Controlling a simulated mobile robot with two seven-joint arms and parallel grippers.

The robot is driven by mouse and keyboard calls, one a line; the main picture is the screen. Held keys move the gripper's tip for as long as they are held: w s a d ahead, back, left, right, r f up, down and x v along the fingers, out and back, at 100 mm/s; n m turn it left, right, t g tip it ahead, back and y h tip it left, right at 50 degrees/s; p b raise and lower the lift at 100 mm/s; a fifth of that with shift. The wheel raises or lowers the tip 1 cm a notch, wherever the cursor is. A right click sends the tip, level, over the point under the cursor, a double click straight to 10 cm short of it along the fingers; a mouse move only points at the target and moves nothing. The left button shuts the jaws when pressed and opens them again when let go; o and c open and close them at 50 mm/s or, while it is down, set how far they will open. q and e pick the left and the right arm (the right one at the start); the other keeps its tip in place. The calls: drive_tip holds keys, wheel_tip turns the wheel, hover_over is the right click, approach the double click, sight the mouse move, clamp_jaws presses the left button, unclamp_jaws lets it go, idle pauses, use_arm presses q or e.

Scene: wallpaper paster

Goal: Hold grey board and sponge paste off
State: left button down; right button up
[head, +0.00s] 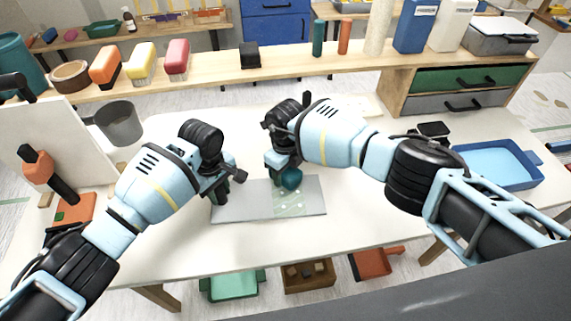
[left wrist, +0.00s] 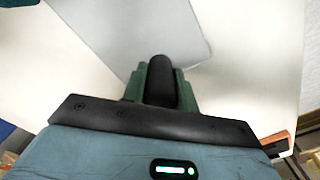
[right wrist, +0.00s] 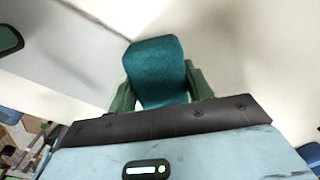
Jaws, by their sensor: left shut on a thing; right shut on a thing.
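The grey board (head: 240,208) lies flat on the white table. A pale, greenish paste patch with small spots (head: 292,204) covers part of its right half. My left gripper (head: 218,194) is at the board's left end, its green fingers closed around a black rounded piece (left wrist: 161,82) at the board's edge; the board (left wrist: 135,30) stretches away from it in the left wrist view. My right gripper (head: 284,172) is shut on a teal sponge (right wrist: 157,70), which also shows over the paste in the head view (head: 291,180). Whether the sponge touches the board is unclear.
A grey mug (head: 117,124) stands at the left, near an orange-handled tool (head: 50,172). A blue tray (head: 497,165) is at the right. A wooden shelf (head: 215,72) with brushes and bottles runs along the back. The table's front strip is clear.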

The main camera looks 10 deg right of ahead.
sight(290, 214)
use_arm(q)
drive_tip(key=shift+s+f, duration=0.15)
drive_tip(key=shift+f, duration=0.15)
use_arm(e)
drive_tip(key=s, duration=1.1)
drive_tip(key=shift+s+a+f, duration=0.15)
drive_tip(key=shift+s+a, duration=0.2)
drive_tip(key=shift+s, duration=0.05)
drive_tip(key=w, duration=0.8)
drive_tip(key=w+d, duration=0.1)
drive_tip(key=w, duration=0.3)
drive_tip(key=shift+w, duration=0.15)
drive_tip(key=shift+s+a, duration=0.1)
drive_tip(key=shift+s, duration=1.25)
drive_tip(key=s, duration=0.9)
drive_tip(key=shift+a, duration=0.35)
drive_tip(key=r, duration=0.6)
drive_tip(key=shift+s+r, duration=0.2)
drive_tip(key=shift+r, duration=0.9)
drive_tip(key=o, duration=0.6)
drive_tip(key=shift+c, duration=0.2)
drive_tip(key=c, duration=0.5)
